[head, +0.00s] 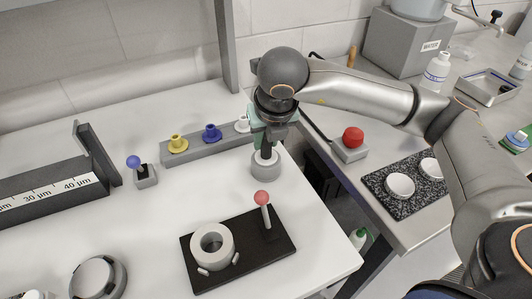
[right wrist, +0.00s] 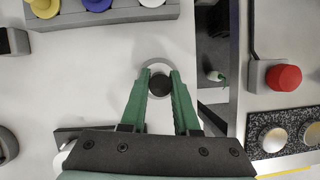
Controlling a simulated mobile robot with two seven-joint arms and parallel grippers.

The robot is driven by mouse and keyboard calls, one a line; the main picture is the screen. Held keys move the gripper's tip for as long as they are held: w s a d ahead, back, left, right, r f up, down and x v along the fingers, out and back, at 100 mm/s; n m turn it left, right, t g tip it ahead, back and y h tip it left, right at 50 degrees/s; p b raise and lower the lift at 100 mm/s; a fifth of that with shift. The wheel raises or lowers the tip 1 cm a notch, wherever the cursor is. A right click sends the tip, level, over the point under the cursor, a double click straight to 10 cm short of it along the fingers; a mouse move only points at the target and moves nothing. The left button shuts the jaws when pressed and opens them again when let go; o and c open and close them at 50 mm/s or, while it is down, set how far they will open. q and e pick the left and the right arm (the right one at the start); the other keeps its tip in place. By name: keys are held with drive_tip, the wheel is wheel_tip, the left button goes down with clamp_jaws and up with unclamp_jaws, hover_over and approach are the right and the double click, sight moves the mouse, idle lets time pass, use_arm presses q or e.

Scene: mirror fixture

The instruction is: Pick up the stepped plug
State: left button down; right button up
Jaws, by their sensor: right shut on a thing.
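The stepped plug (head: 265,166) looks like a wide light grey round base with a narrower dark upper part. It is near the right edge of the white table in the head view. In the right wrist view its dark round top (right wrist: 160,84) lies between the green fingertips, with the grey base (right wrist: 148,69) showing around it. My right gripper (head: 264,141) points down over it and is shut on the dark upper part. I cannot tell whether the base touches the table. My left gripper is not in view.
A black plate (head: 274,258) carries a grey ring fixture (head: 212,246) and a red-tipped post (head: 264,207). A grey rail (head: 194,149) with coloured knobs stands behind. A red button box (head: 352,146) is on the right bench, across a gap.

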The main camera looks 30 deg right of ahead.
clamp_jaws()
drive_tip(key=shift+r, duration=0.15)
